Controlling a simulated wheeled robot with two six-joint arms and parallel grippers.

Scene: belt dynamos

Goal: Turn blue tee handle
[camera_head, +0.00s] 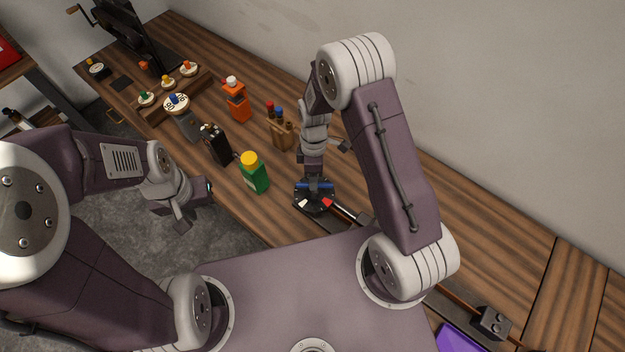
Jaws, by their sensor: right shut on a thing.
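The blue tee handle (325,185) lies across the top of a round black device (313,207) on the wooden bench. The device has a white marker and a red marker (327,203) on its near side. My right gripper (313,183) points down from above and is shut on the blue tee handle; the gripper hides part of the bar. My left gripper (194,208) is open and empty over the grey floor, in front of the bench edge and well apart from the handle.
A green bottle with a yellow cap (253,173) stands left of the device. A black box (215,144), a tan holder (280,131) and an orange bottle (236,102) stand further back. A bar (350,213) lies right of the device.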

